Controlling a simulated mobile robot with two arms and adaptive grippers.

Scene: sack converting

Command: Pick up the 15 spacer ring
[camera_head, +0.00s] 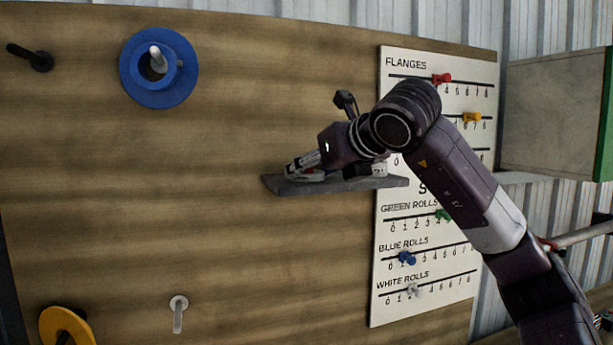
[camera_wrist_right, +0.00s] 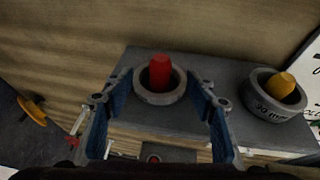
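In the right wrist view a grey ring (camera_wrist_right: 160,98) sits around a red peg (camera_wrist_right: 159,70) on a dark grey shelf (camera_wrist_right: 220,128). No number is readable on this ring. A second, larger grey ring (camera_wrist_right: 262,108), marked 30 mm, sits around a yellow peg (camera_wrist_right: 280,84) to the right. My right gripper (camera_wrist_right: 161,84) is open, its blue-padded fingers on either side of the ring at the red peg, with gaps visible. In the head view my right gripper (camera_head: 303,168) is low over the shelf's left end and hides most of that ring. My left gripper is not in view.
The shelf juts from a wooden board. A white counter panel (camera_head: 430,290) with coloured sliders is right of the shelf, partly behind my right arm. A blue flange (camera_head: 136,83) hangs upper left and a yellow one (camera_head: 52,322) lower left. A bare peg (camera_head: 178,318) sticks out below.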

